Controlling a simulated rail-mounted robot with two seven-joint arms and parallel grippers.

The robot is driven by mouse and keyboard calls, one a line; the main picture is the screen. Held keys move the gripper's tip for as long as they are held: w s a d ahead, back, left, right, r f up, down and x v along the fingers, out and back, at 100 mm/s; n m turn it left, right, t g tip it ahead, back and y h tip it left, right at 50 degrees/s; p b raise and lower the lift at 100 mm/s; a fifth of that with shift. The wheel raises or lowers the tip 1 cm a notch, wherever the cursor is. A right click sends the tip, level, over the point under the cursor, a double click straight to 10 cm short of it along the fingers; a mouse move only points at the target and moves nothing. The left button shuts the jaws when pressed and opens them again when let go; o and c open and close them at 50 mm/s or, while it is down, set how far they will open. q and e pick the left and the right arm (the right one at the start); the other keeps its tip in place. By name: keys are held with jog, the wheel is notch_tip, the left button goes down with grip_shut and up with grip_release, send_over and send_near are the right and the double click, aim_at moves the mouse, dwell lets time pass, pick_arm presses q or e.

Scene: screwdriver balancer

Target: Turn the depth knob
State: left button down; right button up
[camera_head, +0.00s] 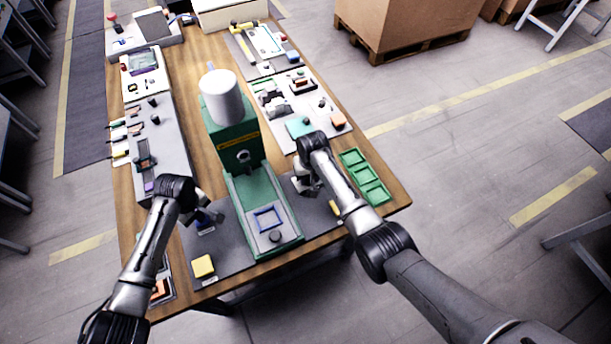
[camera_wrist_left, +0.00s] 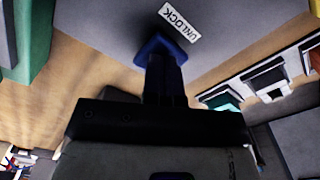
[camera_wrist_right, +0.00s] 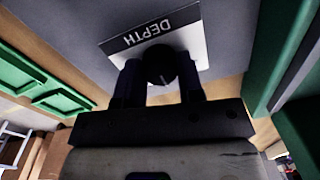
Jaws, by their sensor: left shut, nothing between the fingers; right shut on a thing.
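The depth knob (camera_wrist_right: 160,66) is a dark round knob beside a pale plate marked DEPTH (camera_wrist_right: 150,38) in the right wrist view. My right gripper (camera_wrist_right: 159,82) is shut on it, one finger on each side. In the head view my right gripper (camera_head: 302,187) is low over the grey mat, right of the green machine (camera_head: 240,150), and hides the knob. My left gripper (camera_head: 213,220) is shut and empty, left of the machine. In the left wrist view its closed fingers (camera_wrist_left: 163,65) are at a blue piece (camera_wrist_left: 157,43) near an UNLOCK label (camera_wrist_left: 180,22); contact is unclear.
A green tray (camera_head: 365,178) with compartments lies right of my right gripper. A yellow block (camera_head: 203,266) is at the front left of the mat. A blue frame (camera_head: 267,219) and a dark knob (camera_head: 275,236) are on the machine's base. Several panels crowd the table's far side.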

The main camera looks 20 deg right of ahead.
jog(key=o, duration=0.9)
jog(key=r, duration=1.2)
jog(key=shift+d, duration=0.3)
jog(key=shift+r, duration=0.15)
pick_arm(q)
notch_tip(320, 180, up, 7)
jog(key=p, duration=0.8)
jog(key=shift+p, duration=0.4)
pick_arm(e)
notch_tip(320, 180, up, 8)
jog(key=shift+r, duration=0.25)
